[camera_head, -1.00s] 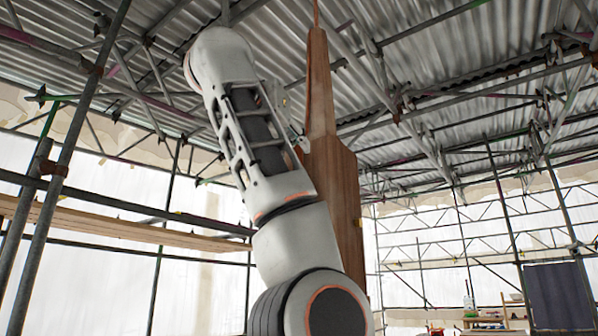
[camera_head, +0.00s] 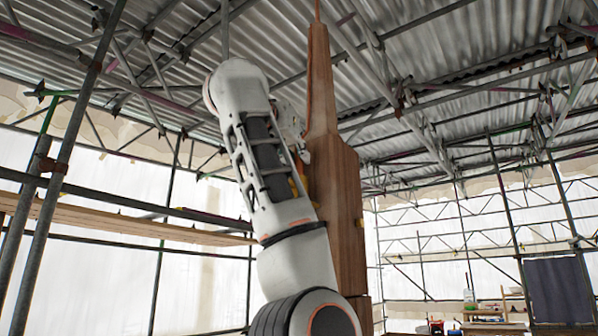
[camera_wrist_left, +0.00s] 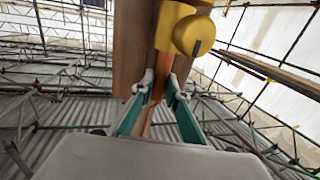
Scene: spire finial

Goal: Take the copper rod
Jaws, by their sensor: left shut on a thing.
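The copper rod (camera_wrist_left: 165,36) is a thin orange strip running along the wooden spire in the left wrist view. In the head view a thin orange line (camera_head: 308,92) follows the spire's left edge. My left gripper (camera_wrist_left: 157,88) has teal fingers with pale tips, shut on the copper rod close to the wood. In the head view my left arm hides most of the gripper. The wooden spire (camera_head: 335,190) stands upright and narrows to a thin tip. My right gripper is not in view.
A yellow rounded fitting (camera_wrist_left: 190,34) sits beside the rod, just beyond my left fingertips. Scaffold poles (camera_head: 75,150) and a plank (camera_head: 120,222) stand at the left. A cluttered bench (camera_head: 485,325) is low at the right. Corrugated roofing is overhead.

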